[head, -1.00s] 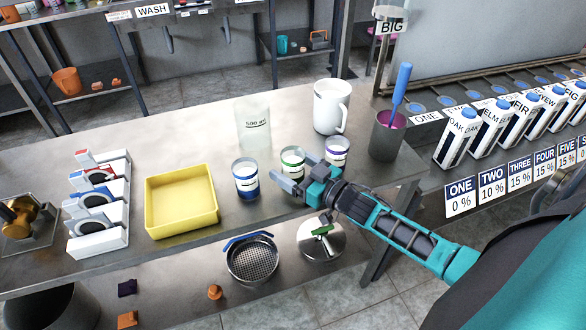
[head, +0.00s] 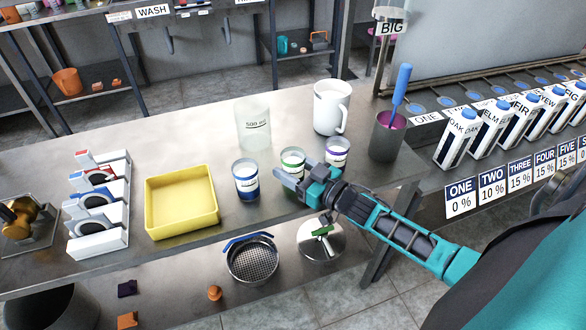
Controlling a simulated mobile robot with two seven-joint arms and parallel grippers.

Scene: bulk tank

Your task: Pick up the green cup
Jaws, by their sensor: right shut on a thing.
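The green cup (head: 292,158) is a small pale cup with a green band, standing on the metal table between a blue-banded cup (head: 245,180) and a purple-banded cup (head: 337,153). My right gripper (head: 290,182) reaches in from the right and is shut on the green cup, around its lower part. The gripper hides much of the cup's lower front. The cup looks upright; I cannot tell whether it is clear of the table. My left gripper is not in view.
A clear beaker (head: 253,130), a white jug (head: 331,107) and a grey pot (head: 387,136) with a blue-handled tool stand behind. A yellow tray (head: 181,202) is to the left. Several cartons (head: 458,138) line the right counter. Bare table lies behind the yellow tray.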

